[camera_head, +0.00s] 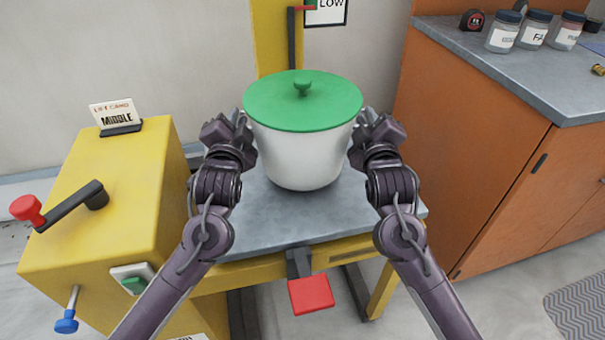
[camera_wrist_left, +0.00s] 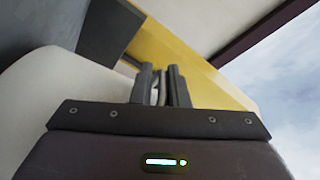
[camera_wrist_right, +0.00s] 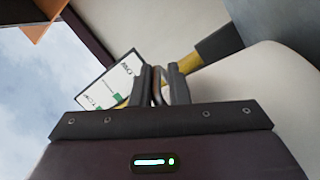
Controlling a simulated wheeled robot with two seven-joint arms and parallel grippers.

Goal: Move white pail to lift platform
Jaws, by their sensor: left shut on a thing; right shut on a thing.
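The white pail (camera_head: 300,158) has a green lid (camera_head: 325,98) with a round knob and stands upright in the middle of the head view. My left gripper (camera_head: 241,120) is shut on its left side near the rim, and my right gripper (camera_head: 364,120) is shut on its right side. The pail's white wall also shows in the left wrist view (camera_wrist_left: 70,88) and the right wrist view (camera_wrist_right: 272,85). The gripped parts are mostly hidden by the fingers. The pail is over the grey lift platform (camera_head: 250,215); I cannot tell whether its base touches.
A yellow lift housing (camera_head: 105,190) with a red-knobbed crank (camera_head: 60,208) and a "MIDDLE" card (camera_head: 117,117) stands at left. A red pedal (camera_head: 311,294) sits below the platform. At right is an orange cabinet (camera_head: 480,150) with jars (camera_head: 535,30) on its grey top.

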